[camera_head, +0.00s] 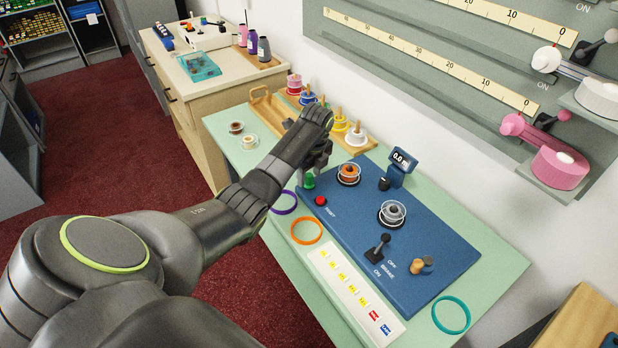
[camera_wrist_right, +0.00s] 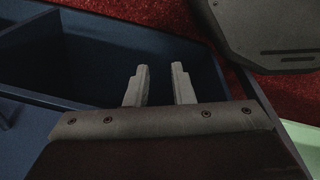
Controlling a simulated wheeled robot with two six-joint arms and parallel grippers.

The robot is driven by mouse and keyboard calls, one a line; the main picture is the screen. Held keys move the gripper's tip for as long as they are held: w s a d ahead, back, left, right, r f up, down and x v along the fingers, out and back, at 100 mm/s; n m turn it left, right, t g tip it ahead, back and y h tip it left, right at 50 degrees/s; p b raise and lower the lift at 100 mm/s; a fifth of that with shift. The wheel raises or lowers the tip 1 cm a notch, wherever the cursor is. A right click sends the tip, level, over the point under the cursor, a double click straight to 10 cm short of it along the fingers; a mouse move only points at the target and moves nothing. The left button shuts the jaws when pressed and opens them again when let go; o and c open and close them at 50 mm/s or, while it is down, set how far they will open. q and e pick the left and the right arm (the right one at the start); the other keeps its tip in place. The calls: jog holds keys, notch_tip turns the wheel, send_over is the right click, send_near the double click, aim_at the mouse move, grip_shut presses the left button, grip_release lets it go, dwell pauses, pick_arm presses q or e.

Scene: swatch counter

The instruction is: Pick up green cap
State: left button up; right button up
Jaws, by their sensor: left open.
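A small green cap (camera_head: 309,182) shows at the left edge of the blue panel (camera_head: 352,209), just beyond the red button (camera_head: 320,200). My left gripper (camera_head: 312,172) reaches down over it, open, with its fingertips close to the cap. The fingers and wrist hide part of the cap, and I cannot tell whether they touch it. My right gripper (camera_wrist_right: 159,88) shows in the right wrist view, with its two fingers apart and nothing between them. It is over a dark blue bin (camera_wrist_right: 88,70), away from the counter objects.
An orange spool (camera_head: 348,174) and a grey spool (camera_head: 392,213) stand on the panel, with a lever (camera_head: 378,246) nearer. A purple ring (camera_head: 284,203) and an orange ring (camera_head: 306,230) lie beside it. A wooden tray (camera_head: 268,100) of spools is behind my left gripper.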

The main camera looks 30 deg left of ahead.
pick_arm(q)
jog(key=shift+a+f, duration=0.1)
jog(key=shift+f, duration=0.5)
jog(key=shift+r, duration=0.1)
jog(key=c, duration=1)
